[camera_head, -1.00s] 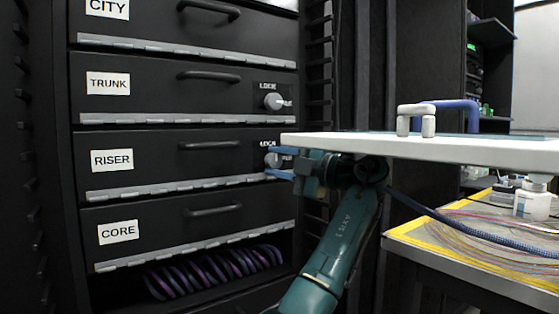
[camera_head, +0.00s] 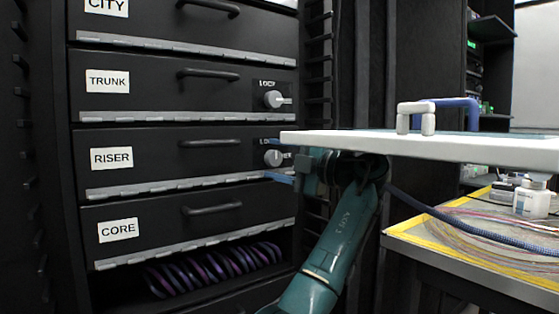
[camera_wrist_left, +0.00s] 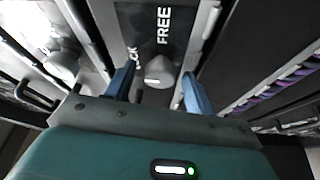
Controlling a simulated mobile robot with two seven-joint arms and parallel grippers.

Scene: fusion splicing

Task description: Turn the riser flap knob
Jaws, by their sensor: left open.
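The riser flap (camera_head: 160,160) is a black panel labelled RISER, and it is shut. Its round grey knob (camera_head: 273,158) is at the flap's right end, beside LOCK and FREE lettering. The knob also shows in the left wrist view (camera_wrist_left: 159,71), between two blue fingers. My left gripper (camera_head: 277,160) is open, with one finger above the knob and one below it in the head view. Gaps show between the knob and both fingers, so it is not gripped. My right gripper is not in view.
The trunk flap (camera_head: 155,84) with a similar knob (camera_head: 274,99) is above; the core flap (camera_head: 160,226) is below. A bench (camera_head: 470,262) with coiled fibre stands at right.

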